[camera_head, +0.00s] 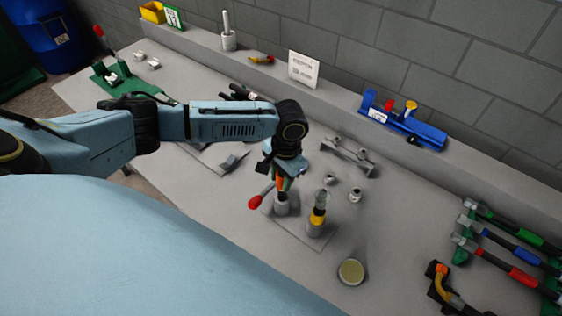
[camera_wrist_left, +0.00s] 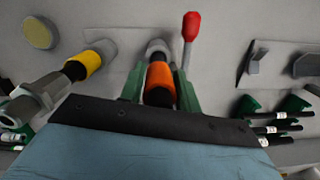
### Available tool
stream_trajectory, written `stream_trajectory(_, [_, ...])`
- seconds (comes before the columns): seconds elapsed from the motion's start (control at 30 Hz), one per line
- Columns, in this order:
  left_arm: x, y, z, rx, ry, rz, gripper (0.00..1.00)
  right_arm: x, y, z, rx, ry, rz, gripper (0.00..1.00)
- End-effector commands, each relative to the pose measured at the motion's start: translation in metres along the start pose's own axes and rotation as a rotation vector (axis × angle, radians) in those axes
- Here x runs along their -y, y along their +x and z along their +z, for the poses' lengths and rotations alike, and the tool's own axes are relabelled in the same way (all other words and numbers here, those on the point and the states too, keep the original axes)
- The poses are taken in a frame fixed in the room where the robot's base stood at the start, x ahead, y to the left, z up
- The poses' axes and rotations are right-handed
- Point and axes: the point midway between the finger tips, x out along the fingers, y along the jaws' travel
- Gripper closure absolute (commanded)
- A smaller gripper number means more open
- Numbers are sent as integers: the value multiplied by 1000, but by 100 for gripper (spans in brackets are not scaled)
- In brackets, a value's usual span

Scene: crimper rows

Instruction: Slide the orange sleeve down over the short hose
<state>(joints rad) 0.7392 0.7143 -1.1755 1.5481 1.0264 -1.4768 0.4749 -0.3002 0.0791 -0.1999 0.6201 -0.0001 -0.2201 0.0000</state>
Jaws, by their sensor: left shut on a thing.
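My left gripper (camera_head: 281,182) reaches down over the bench and is shut on the orange sleeve (camera_wrist_left: 158,85). In the left wrist view its green fingers (camera_wrist_left: 158,90) lie on both sides of the sleeve. The sleeve sits upright above a grey round holder (camera_head: 281,206), in line with it. A dark stretch, which looks like the short hose (camera_wrist_left: 157,57), shows between sleeve and holder. How far the sleeve overlaps the hose is hard to tell. My right gripper is not in view.
A red-knobbed lever (camera_head: 255,202) stands close beside the holder. A yellow-banded hose with a metal fitting (camera_head: 318,213) stands in a second holder to the right. A round disc (camera_head: 351,272) lies in front. Coloured-handled tools (camera_head: 510,262) lie at right. A blue fixture (camera_head: 403,122) stands behind.

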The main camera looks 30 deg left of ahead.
Motion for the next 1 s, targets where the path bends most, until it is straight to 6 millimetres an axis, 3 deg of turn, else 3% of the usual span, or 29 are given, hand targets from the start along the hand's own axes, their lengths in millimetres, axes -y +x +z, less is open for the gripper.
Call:
stream_trajectory(0.53, [0,14,-2,-1,0,0,89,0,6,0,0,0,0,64])
stream_trajectory(0.57, [0,14,-2,-1,0,0,64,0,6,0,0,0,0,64])
stream_trajectory(0.7, [0,14,-1,1,0,-1,45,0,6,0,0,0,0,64])
stream_trajectory(1.0, [0,14,0,3,0,-1,42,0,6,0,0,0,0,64])
